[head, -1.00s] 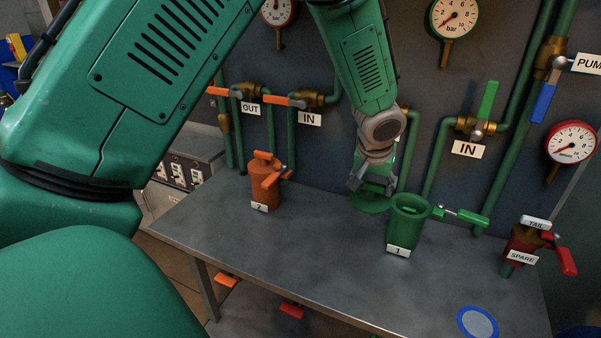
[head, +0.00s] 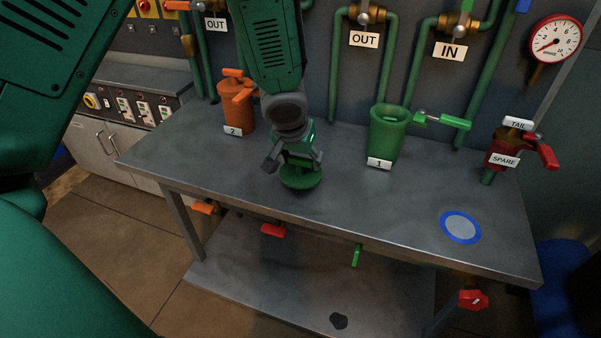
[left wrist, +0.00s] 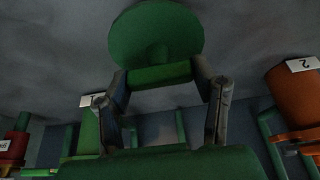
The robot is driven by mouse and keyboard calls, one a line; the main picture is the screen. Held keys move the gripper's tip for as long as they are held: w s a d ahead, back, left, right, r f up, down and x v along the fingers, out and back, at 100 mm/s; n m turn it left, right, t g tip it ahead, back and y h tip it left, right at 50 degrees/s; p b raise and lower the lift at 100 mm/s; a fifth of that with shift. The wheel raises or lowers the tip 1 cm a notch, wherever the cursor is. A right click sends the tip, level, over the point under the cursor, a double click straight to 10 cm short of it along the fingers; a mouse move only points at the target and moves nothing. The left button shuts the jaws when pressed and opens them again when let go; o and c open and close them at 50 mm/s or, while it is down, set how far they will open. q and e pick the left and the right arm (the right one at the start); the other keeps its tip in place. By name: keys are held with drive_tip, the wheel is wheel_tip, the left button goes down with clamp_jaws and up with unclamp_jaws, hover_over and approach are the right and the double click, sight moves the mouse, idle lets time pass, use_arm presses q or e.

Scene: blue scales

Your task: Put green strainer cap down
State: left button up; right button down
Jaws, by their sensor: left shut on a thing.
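The green strainer cap (head: 302,179) is a round disc with a stem, held below my left gripper (head: 293,162) over the front middle of the grey table. The gripper is shut on it. In the left wrist view the cap (left wrist: 158,30) shows its disc beyond the fingers of my left gripper (left wrist: 165,85). I cannot tell whether the disc touches the tabletop. The green strainer body labelled 1 (head: 386,138) stands open-topped to the right of the gripper. My right gripper is not in view.
An orange strainer labelled 2 (head: 236,104) stands at the left. A red spare strainer (head: 503,150) is at the right end. A blue-ringed disc (head: 460,227) lies at the front right. The table (head: 385,205) is bare between the cap and the ring. Pipes and valves line the back wall.

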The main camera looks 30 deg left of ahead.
sight(300, 167)
use_arm(q)
wheel_tip(300, 167, down, 3)
drive_tip(key=shift+d+f+b, duration=0.1)
drive_tip(key=shift+f+b, duration=0.05)
drive_tip(key=shift+b, duration=0.3)
drive_tip(key=o, duration=1.6)
drive_tip(key=shift+f, duration=0.1)
